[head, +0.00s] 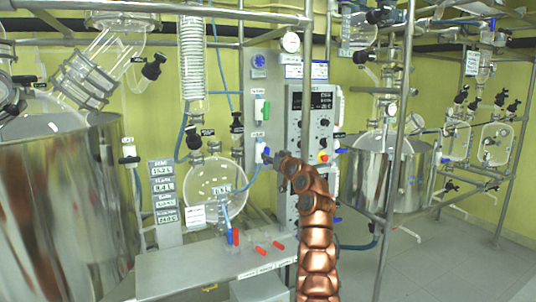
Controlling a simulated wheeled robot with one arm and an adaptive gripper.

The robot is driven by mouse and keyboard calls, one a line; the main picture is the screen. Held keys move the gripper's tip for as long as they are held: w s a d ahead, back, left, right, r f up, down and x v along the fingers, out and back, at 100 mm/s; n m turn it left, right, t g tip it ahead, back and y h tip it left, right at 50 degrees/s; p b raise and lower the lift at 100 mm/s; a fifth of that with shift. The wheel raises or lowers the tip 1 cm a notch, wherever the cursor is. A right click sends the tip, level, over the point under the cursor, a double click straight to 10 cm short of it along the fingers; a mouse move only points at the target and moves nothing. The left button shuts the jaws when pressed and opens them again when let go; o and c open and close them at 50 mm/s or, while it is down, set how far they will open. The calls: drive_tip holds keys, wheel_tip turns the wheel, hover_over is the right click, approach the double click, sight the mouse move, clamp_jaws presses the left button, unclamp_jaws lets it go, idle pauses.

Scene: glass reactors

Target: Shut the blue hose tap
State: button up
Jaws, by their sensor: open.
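A tap with a blue handle (266,152) sits on a white body on the grey panel, with a blue hose running down from it. My gripper (272,160), at the end of my copper arm, is right beside this handle in the picture. Its fingers are small and dark here, and I cannot tell whether they touch the handle. The gripper is open. A tap with a green part (262,109) is above on the same panel. Another blue part (228,216) stands over the bench near a red and blue piece (235,237). The handle's exact position is hard to read.
A control box (318,125) with a display and knobs is just right of the gripper. A round glass vessel (215,185) hangs to the left. A grey bench (190,270) with red handles is below. Large steel vessels (55,210) (365,180) and metal poles flank the space.

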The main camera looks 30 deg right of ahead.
drive_tip(key=w+p, duration=0.2)
drive_tip(key=w, duration=0.1)
drive_tip(key=shift+w+d+r+p, duration=0.1)
drive_tip(key=shift+w+p, duration=0.1)
drive_tip(key=shift+p, duration=0.1)
drive_tip(key=shift+w, duration=0.1)
drive_tip(key=shift+c, duration=0.2)
clamp_jaws()
idle(0.4)
